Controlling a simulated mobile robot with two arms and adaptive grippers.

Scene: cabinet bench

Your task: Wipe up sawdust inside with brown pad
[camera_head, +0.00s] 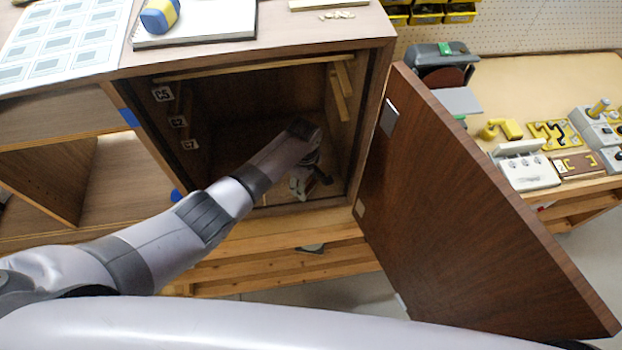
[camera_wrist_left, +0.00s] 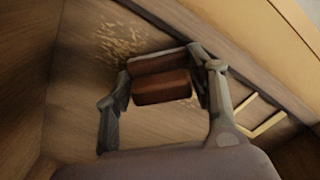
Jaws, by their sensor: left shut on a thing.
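My left arm reaches into the open cabinet (camera_head: 262,99), and my left gripper (camera_head: 312,180) is low inside, near the front right of the floor. In the left wrist view the left gripper (camera_wrist_left: 160,85) is shut on the brown pad (camera_wrist_left: 160,87), a reddish-brown block with a paler upper band. Pale sawdust (camera_wrist_left: 122,42) lies scattered on the cabinet floor (camera_wrist_left: 85,65) beside the pad, with a few flecks close to it. In the head view the arm and shadow hide most of the pad and the sawdust. My right gripper is in neither view.
The cabinet door (camera_head: 470,225) stands wide open at the right. Labelled side rails (camera_head: 178,122) line the left inner wall. A notebook (camera_head: 195,22) and a blue-yellow block (camera_head: 159,15) lie on the cabinet top. A workbench (camera_head: 560,80) with tools stands beyond the door.

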